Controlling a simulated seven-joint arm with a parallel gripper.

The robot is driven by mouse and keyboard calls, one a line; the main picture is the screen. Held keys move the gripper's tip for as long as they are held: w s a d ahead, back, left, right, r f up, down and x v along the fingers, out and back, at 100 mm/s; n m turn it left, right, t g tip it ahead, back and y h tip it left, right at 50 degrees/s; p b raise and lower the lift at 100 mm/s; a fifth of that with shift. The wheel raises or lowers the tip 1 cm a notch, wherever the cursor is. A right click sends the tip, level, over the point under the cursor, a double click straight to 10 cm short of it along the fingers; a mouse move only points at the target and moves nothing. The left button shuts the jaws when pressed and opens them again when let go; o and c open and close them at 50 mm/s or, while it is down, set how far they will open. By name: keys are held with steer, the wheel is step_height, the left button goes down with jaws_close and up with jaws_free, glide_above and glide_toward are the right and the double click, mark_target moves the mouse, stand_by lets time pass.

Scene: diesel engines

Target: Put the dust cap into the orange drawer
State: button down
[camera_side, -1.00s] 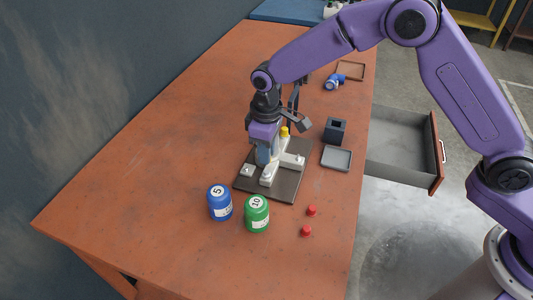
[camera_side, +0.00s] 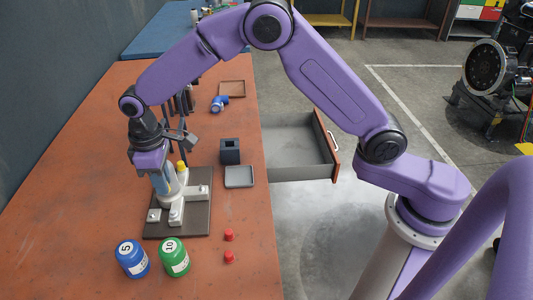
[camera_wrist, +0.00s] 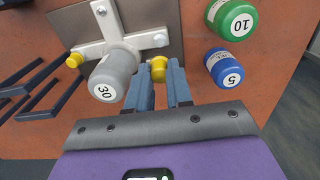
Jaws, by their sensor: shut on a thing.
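A yellow dust cap (camera_wrist: 158,69) sits between the fingertips of my gripper (camera_wrist: 159,76) in the wrist view. It is right beside the grey cylinder marked 30 (camera_wrist: 110,76); I cannot tell whether it still touches it. A second yellow cap (camera_wrist: 74,61) is on the cylinder's other side and also shows in the side view (camera_side: 182,165). In the side view my gripper (camera_side: 165,194) points down at the fixture and its fingers hide the held cap. The drawer (camera_side: 322,140) with an orange-brown front stands open to the right of the table.
The white cross fixture (camera_side: 176,214) stands on a dark plate (camera_side: 200,205). Blue (camera_side: 132,259) and green (camera_side: 174,257) jars and two red caps (camera_side: 229,235) are nearby. A dark block (camera_side: 230,152) and grey tray (camera_side: 239,177) lie between the fixture and the drawer.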

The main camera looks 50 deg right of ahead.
steer(key=w+d+r+m, duration=0.1)
steer(key=d+m, duration=0.3)
steer(key=d, duration=0.8)
steer(key=w+d+r+m, duration=0.15)
steer(key=d+m, duration=0.25)
steer(key=d, duration=0.9)
steer(key=s+d+m, duration=0.5)
steer(key=s+d, duration=0.2)
steer(key=d, duration=0.3)
steer(key=s+d+m, duration=0.5)
steer(key=s+d, duration=0.3)
steer(key=d, duration=0.2)
glide_above(289, 158)
steer(key=f, duration=2.3)
steer(key=shift+s+a+f, duration=0.25)
steer(key=shift+s+f, duration=0.1)
steer(key=shift+f, duration=0.05)
steer(key=shift+w+d+f, duration=0.1)
steer(key=shift+w+f, duration=0.15)
steer(key=shift+f, duration=0.1)
steer(key=shift+w+f, duration=0.1)
steer(key=shift+f, duration=1.5)
